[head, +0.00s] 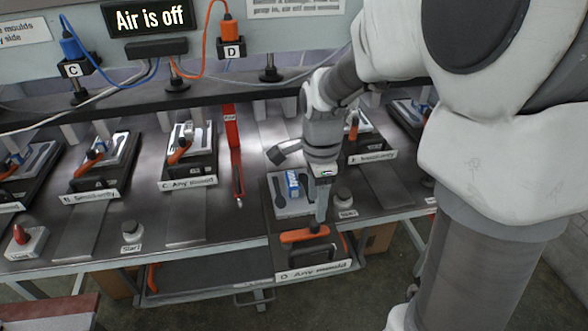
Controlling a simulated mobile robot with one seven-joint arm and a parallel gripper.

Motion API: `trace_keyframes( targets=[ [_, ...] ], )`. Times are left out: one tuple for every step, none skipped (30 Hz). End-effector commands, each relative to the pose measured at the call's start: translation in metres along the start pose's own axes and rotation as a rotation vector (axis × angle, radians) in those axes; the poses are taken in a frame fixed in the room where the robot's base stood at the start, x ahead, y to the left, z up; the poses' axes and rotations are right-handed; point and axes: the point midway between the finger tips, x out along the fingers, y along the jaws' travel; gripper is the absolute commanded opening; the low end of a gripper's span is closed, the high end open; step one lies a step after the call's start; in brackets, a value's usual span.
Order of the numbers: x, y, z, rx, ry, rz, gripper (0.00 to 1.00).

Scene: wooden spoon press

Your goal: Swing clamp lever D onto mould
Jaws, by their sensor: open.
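Clamp lever D shows as an orange handle (300,236) at the front part of station D (312,272), whose plate reads "D Any mould". It lies crosswise in front of the mould. The grey mould (282,207) with a blue part (292,184) sits behind the handle on the dark base. My gripper (320,216) points down just above the right part of the handle, at the mould's right. It is open. Its fingers overlap in this view, and I cannot tell whether they straddle or touch the handle.
Stations with orange levers stand left, including C (187,183), and another stands behind right (372,157). A red upright bar (236,165) is left of station D. Start buttons (132,232) sit on the bench. A sign (150,18) reads "Air is off".

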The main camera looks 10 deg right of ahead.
Motion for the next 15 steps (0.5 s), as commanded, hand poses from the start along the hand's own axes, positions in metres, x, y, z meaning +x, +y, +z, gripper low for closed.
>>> trace_keyframes(
  targets=[
    [0.013,0.001,0.000,0.000,0.000,0.005,0.60],
    [0.020,0.001,0.000,0.000,0.000,0.004,0.60],
    [0.027,0.001,0.000,-0.001,0.000,0.005,0.60],
    [0.032,0.001,0.000,-0.001,0.000,0.004,0.60],
    [0.037,0.001,0.000,-0.001,0.000,0.004,0.60],
    [0.043,0.001,0.000,-0.001,0.000,0.003,0.60],
    [0.047,0.001,0.000,-0.001,0.000,0.003,0.60],
    [0.051,0.000,0.000,-0.001,0.000,0.002,0.60],
    [0.055,0.000,0.000,-0.001,0.000,0.002,0.60],
    [0.058,0.001,0.000,-0.001,0.000,0.003,0.60],
    [0.060,0.000,0.000,-0.001,0.000,0.002,0.60],
    [0.062,0.000,0.000,-0.001,0.000,0.000,0.60],
    [0.064,0.000,0.000,-0.001,0.000,0.000,0.60],
    [0.064,0.000,0.000,-0.001,0.000,-0.001,0.60],
    [0.065,0.000,0.000,-0.001,0.000,-0.001,0.60]
  ],
)
